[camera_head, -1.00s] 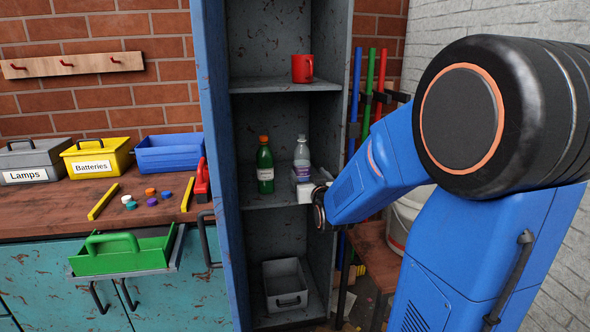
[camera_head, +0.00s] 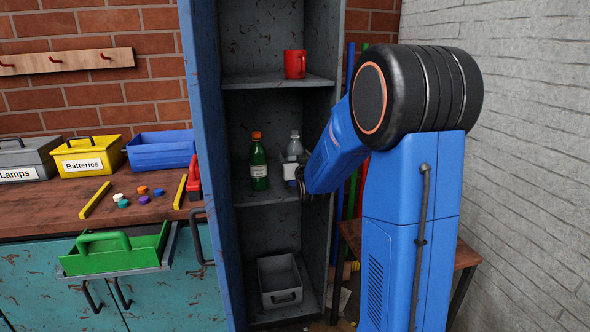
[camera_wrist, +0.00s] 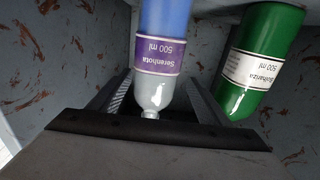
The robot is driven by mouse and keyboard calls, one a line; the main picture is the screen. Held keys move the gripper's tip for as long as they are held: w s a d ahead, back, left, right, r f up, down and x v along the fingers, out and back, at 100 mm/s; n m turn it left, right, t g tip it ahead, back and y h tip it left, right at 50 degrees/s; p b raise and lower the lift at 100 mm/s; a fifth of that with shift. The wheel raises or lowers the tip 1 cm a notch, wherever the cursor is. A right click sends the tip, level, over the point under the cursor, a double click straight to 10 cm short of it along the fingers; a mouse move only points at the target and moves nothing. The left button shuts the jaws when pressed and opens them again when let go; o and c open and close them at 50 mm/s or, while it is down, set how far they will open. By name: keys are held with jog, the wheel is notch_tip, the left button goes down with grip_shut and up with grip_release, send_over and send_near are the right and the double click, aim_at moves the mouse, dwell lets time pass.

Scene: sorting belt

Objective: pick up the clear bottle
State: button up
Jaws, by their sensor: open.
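The clear bottle (camera_head: 294,147) stands on the middle shelf of the tall grey cabinet; my gripper (camera_head: 291,177) hides its lower part. In the wrist view, where the writing is upside down, the clear bottle (camera_wrist: 152,95) has a bluish body and a purple "500 ml" label. My gripper (camera_wrist: 158,97) is open, with one finger on each side of the bottle's capped-end half in that view. I cannot tell whether either finger touches it. A green bottle (camera_head: 259,165) with an orange cap stands just left; it also shows in the wrist view (camera_wrist: 262,55), outside the fingers.
A red mug (camera_head: 294,64) is on the shelf above, and a grey bin (camera_head: 281,291) is at the cabinet's bottom. The cabinet's side walls are close on both sides. A workbench (camera_head: 60,210) with coloured boxes and caps stands left.

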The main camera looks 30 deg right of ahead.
jog(key=shift+d+x, duration=0.2)
jog(key=shift+x, duration=1.15)
jog(key=shift+d+x, duration=0.2)
jog(key=shift+x, duration=1.15)
jog(key=shift+s, duration=0.1)
jog(key=shift+c, duration=0.7)
jog(key=shift+r, duration=0.1)
jog(key=c, duration=1.6)
